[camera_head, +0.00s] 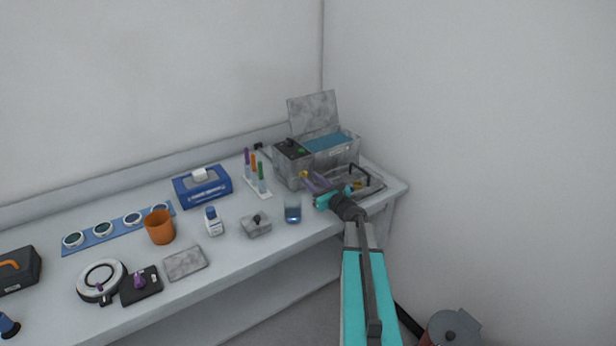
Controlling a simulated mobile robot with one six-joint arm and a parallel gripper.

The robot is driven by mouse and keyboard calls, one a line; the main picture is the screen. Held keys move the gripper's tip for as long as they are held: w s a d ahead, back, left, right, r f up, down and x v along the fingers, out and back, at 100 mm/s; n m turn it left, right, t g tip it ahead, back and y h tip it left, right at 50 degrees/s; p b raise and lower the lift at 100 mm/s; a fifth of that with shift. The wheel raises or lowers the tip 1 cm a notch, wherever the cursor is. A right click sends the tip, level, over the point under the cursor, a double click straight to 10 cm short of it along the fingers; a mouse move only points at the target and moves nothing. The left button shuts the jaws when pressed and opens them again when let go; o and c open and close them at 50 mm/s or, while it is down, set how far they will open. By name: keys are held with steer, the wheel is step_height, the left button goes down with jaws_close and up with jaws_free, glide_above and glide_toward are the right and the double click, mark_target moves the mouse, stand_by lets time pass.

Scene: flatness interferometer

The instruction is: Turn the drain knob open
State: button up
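A grey metal bath unit (332,157) stands at the back right of the bench, with blue liquid inside and its lid tilted up behind. The knob's turned position is too small to read.
A wire basket in a tray (371,186) lies right of my gripper. A beaker of blue liquid (293,213), a grey block with a knob (256,226) and a rack of coloured tubes (259,187) stand to the left. A lidded bin (452,328) is on the floor.

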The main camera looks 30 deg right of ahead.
steer(key=shift+w+p, duration=0.3)
steer(key=shift+w, duration=0.85)
steer(key=c, duration=0.7)
steer(key=shift+c, duration=0.2)
